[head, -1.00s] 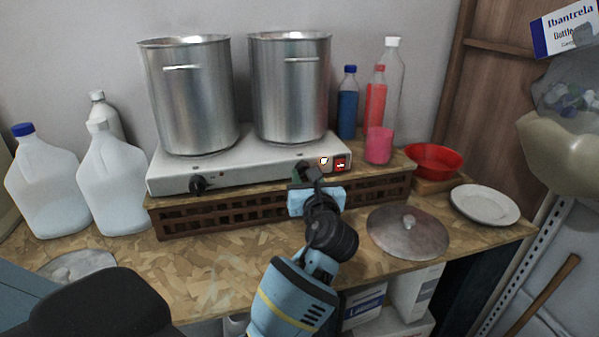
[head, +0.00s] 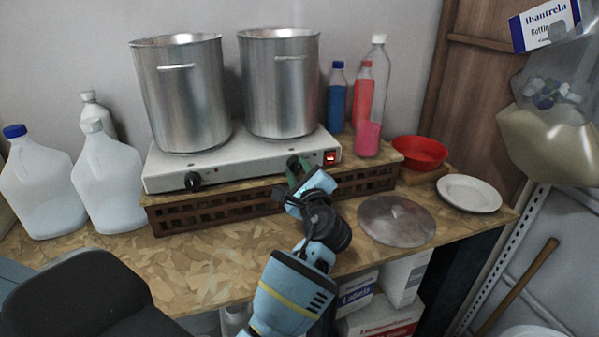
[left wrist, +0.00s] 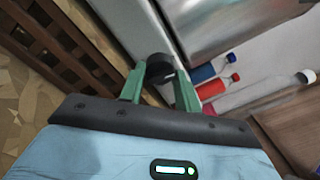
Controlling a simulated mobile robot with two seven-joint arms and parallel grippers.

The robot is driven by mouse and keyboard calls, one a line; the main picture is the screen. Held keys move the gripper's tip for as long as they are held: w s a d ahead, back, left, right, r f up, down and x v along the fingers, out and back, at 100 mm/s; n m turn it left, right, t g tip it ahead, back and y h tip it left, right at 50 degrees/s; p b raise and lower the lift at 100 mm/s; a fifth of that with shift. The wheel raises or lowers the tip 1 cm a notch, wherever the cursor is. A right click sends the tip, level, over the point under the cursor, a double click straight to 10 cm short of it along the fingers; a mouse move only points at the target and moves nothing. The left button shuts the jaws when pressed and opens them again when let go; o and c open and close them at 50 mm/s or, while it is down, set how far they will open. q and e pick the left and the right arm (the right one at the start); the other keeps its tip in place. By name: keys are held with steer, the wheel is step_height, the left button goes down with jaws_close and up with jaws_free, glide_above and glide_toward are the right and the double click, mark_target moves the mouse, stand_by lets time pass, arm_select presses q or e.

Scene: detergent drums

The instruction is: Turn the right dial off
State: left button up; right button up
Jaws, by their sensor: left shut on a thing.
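The white two-burner hot plate (head: 240,162) stands on a brown slatted crate (head: 215,213). Its left dial (head: 193,180) is black and free. The black right dial (head: 293,162) is on the front face, left of a red switch (head: 330,157). My left gripper (head: 293,177) is at the right dial, its green fingers shut on it. In the left wrist view the dial (left wrist: 160,68) sits between the two green fingers (left wrist: 160,84). The dial's pointer mark cannot be read. My right gripper is not in view.
Two steel pots (head: 180,95) stand on the hot plate. Bottles (head: 337,100) and a pink cup (head: 368,138) are to its right, with a red bowl (head: 420,152), a plate (head: 468,193) and a lid (head: 397,220). White jugs (head: 108,180) stand left. The front worktop is clear.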

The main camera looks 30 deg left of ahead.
arm_select(q)
steer(key=shift+n, duration=1)
steer(key=o, duration=1)
steer(key=shift+c, duration=0.2)
